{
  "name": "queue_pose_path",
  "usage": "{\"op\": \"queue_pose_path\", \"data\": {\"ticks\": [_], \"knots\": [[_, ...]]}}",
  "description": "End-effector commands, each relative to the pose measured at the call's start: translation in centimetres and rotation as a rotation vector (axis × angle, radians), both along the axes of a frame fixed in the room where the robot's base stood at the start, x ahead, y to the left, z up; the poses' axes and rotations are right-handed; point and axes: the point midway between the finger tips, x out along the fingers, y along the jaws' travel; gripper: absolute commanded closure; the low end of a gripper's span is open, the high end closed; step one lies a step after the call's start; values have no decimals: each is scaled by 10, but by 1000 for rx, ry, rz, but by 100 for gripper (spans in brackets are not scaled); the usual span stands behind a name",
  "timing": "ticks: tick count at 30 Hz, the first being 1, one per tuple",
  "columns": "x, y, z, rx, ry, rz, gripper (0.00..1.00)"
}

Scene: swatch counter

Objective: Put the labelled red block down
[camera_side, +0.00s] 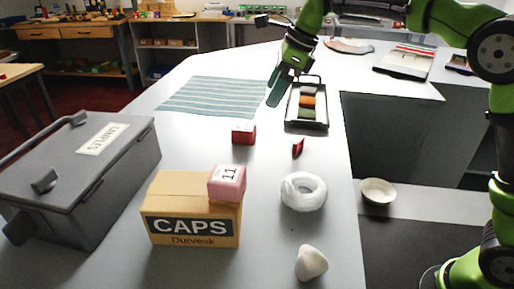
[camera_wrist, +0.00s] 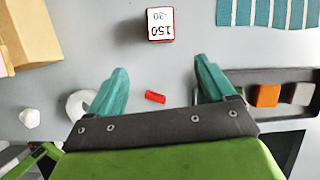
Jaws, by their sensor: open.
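The labelled red block (camera_side: 244,134) rests on the grey counter (camera_side: 205,147), its white label face up. In the wrist view the red block (camera_wrist: 161,25) shows the printing "150" and "-30", upside down. My gripper (camera_side: 282,84) is above the counter, up and to the right of the block in the side view. In the wrist view my gripper (camera_wrist: 161,66) has its two teal fingers wide apart with nothing between the tips. The block lies beyond the fingertips, apart from them.
A small red piece (camera_side: 298,147) lies on the counter. A pink block marked 11 (camera_side: 227,183) sits on the CAPS box (camera_side: 190,210). A black tray (camera_side: 322,122) holds coloured swatches. A striped cloth (camera_side: 214,96), white ring (camera_side: 291,203), white lump (camera_side: 311,263) and grey case (camera_side: 75,200) surround the clear middle.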

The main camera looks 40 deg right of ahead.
Motion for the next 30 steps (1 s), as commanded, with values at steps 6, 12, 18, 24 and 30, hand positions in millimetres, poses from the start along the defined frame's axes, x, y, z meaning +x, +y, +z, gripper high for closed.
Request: {"op": "queue_pose_path", "data": {"ticks": [6, 12, 18, 24, 30], "knots": [[-84, -31, 24, -167, -250, 469, 17], [-173, -46, 10, -451, -486, 978, 17], [-238, -53, -27, -751, -612, 1398, 17], [-263, -57, -50, -903, -639, 1594, 17], [-265, -57, -53, -916, -639, 1618, 17]]}}
